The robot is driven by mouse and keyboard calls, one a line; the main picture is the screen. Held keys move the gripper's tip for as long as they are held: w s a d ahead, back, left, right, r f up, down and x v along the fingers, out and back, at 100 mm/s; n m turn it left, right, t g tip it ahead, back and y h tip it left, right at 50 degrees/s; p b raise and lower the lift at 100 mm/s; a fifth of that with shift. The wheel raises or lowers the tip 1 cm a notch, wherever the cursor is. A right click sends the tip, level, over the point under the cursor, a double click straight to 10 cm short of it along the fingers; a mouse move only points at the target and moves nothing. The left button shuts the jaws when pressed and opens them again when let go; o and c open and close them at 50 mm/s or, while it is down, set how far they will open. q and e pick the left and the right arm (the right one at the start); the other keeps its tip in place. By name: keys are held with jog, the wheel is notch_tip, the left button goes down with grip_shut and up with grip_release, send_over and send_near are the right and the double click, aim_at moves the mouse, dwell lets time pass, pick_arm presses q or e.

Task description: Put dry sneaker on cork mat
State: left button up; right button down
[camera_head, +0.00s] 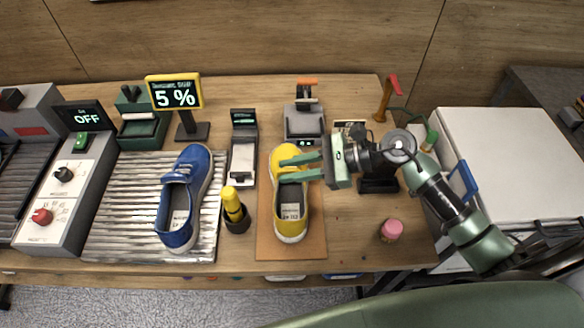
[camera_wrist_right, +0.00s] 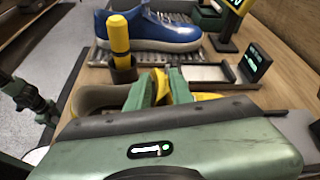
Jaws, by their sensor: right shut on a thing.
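A yellow sneaker (camera_head: 290,222) sits on the brown cork mat (camera_head: 317,243), toe toward the back and heel toward the front of the table. My right gripper (camera_head: 282,169) reaches in from the right and is shut on the upper of the yellow sneaker. In the right wrist view the fingers (camera_wrist_right: 158,88) hide part of the sneaker. A blue sneaker (camera_head: 183,200) lies on the ribbed metal tray (camera_head: 113,225) left of the mat; it also shows in the wrist view (camera_wrist_right: 150,32). My left gripper is not in view.
A yellow-topped tool in a dark cup (camera_head: 235,212) stands just left of the mat. A "5 %" display (camera_head: 174,92) and an "OFF" control box (camera_head: 62,195) are on the left. A pink-topped jar (camera_head: 391,230) stands right. A white case (camera_head: 510,150) is at far right.

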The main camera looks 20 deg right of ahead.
jog(key=c, duration=1.3)
grip_release()
jog(key=shift+o, duration=0.2)
jog(key=shift+r+p, duration=0.2)
jog(key=shift+p, duration=0.15)
jog(key=b+v, duration=0.4)
jog(key=v, duration=0.8)
